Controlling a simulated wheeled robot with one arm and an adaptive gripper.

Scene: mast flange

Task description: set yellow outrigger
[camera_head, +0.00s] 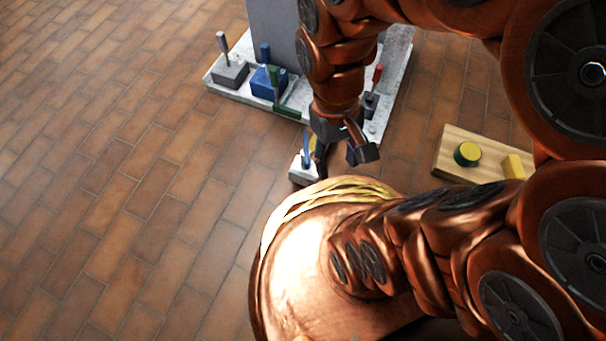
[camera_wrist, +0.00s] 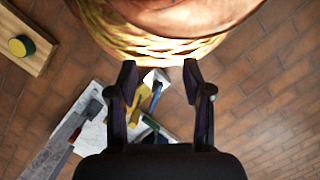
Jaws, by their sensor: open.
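A yellow piece (camera_wrist: 132,108), which seems to be the yellow outrigger, shows in the wrist view beside my left finger. In the head view only a sliver of yellow (camera_head: 313,146) shows beside my gripper, which hides the rest. My gripper (camera_head: 343,160) points down near the front corner of the pale base plate (camera_head: 392,92). In the wrist view my gripper (camera_wrist: 159,76) has its fingers wide apart, with nothing clasped. A white block (camera_head: 303,171) with a blue upright (camera_head: 306,150) lies left of my gripper. I cannot tell whether my finger touches the yellow piece.
The plate carries a grey mast (camera_head: 275,30), a grey block (camera_head: 229,72), a blue block (camera_head: 268,82), a green piece (camera_head: 287,111) and a red-handled piece (camera_head: 376,76). A wooden board (camera_head: 453,148) at right holds a green-yellow cylinder (camera_head: 467,154) and yellow block (camera_head: 513,167). The left floor is clear.

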